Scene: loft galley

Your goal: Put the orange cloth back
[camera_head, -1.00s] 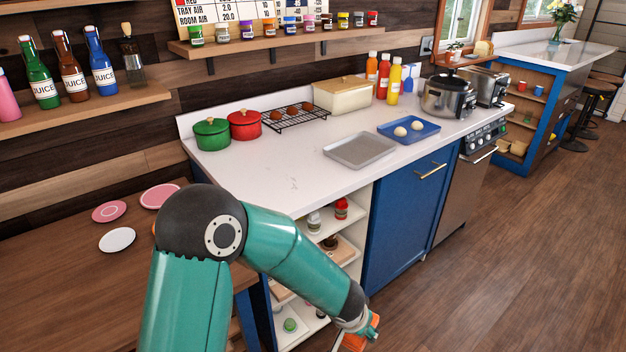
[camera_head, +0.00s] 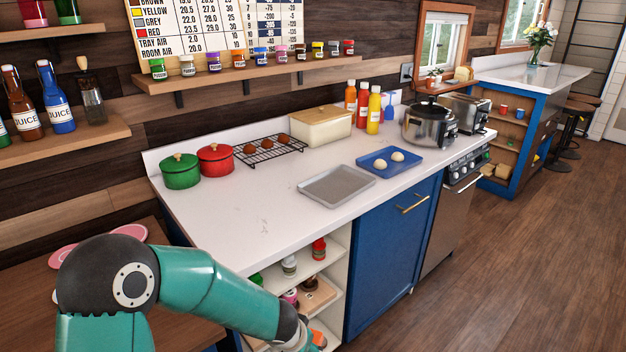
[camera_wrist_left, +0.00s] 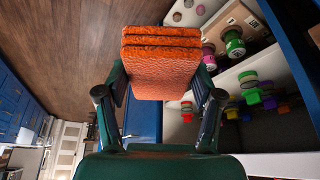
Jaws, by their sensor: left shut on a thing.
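The orange cloth (camera_wrist_left: 160,68) is folded into a thick, layered pad in the left wrist view. My left gripper (camera_wrist_left: 160,88) is shut on it, with a finger on each side. In the head view, only a bit of the orange cloth (camera_head: 319,339) shows at the bottom edge, beside the open shelves (camera_head: 333,262) under the counter. In the left wrist view, the shelves with small jars lie close to the right of the cloth. I cannot tell whether the cloth touches a shelf. My right gripper is in neither view.
The shelves hold a red-capped jar (camera_head: 319,249), a white jar (camera_head: 289,265) and other small items. A blue cabinet door (camera_head: 392,250) stands right of them. The counter holds a grey tray (camera_head: 337,186), a blue tray (camera_head: 372,167) and pots. Floor (camera_head: 500,270) to the right is clear.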

